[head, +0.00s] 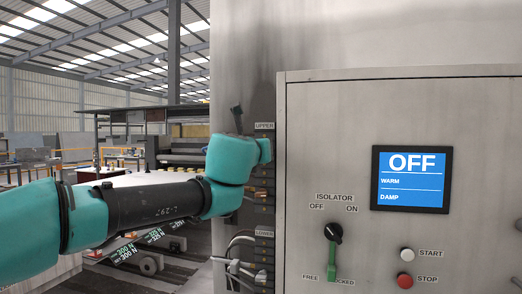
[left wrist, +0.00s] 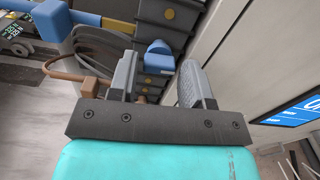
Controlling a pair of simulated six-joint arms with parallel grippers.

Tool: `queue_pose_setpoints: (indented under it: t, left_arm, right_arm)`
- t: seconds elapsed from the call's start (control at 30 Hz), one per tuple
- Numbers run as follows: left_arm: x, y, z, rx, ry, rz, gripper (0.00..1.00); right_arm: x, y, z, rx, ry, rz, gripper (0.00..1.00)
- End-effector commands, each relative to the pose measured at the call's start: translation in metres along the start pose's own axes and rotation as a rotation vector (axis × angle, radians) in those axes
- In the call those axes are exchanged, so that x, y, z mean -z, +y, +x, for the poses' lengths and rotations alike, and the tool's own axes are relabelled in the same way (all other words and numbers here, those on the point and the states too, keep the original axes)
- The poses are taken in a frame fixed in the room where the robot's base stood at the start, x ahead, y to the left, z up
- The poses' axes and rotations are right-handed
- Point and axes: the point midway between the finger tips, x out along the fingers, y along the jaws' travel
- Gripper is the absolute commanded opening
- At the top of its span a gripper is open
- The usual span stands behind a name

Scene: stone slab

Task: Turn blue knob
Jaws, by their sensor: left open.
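In the left wrist view, a blue knob (left wrist: 156,54) sits beside a dark column of blocks with yellow marks. My left gripper (left wrist: 156,72) is open, with one grey finger on each side of the knob in the picture. I cannot tell whether either finger touches it. In the head view, my teal left wrist covers the middle of the block column between the UPPER and LOWER labels, and the knob is hidden there. My right gripper is in neither view.
A grey cabinet door (head: 330,120) stands right of the column, with a screen (head: 411,178) reading OFF, a black isolator switch (head: 334,233), a green lever (head: 332,258), a white START button (head: 407,254) and a red STOP button (head: 405,281). Cables (head: 240,266) hang near LOWER. A blue pipe (left wrist: 90,18) runs at upper left.

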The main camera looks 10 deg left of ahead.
Motion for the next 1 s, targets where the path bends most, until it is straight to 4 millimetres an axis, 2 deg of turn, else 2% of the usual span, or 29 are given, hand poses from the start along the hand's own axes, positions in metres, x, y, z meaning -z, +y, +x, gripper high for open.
queue_pose_setpoints:
  t: [0.03,0.2,0.57,0.9,1.0]
  left_arm:
    - [0.001,0.000,0.008,-0.001,0.001,0.000,0.45]
    - [0.000,0.000,0.021,-0.002,0.000,-0.001,0.45]
    - [0.000,0.000,0.024,-0.001,-0.001,-0.001,0.44]
    - [0.000,0.000,0.024,-0.001,0.000,0.000,0.11]
    - [0.000,0.000,0.024,-0.001,0.000,-0.001,0.11]
  right_arm:
    - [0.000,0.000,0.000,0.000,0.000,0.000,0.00]
    - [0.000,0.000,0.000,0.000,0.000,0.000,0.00]
    - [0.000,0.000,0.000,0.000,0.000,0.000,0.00]
    - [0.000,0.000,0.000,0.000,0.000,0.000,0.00]
    - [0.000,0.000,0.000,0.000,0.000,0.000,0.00]
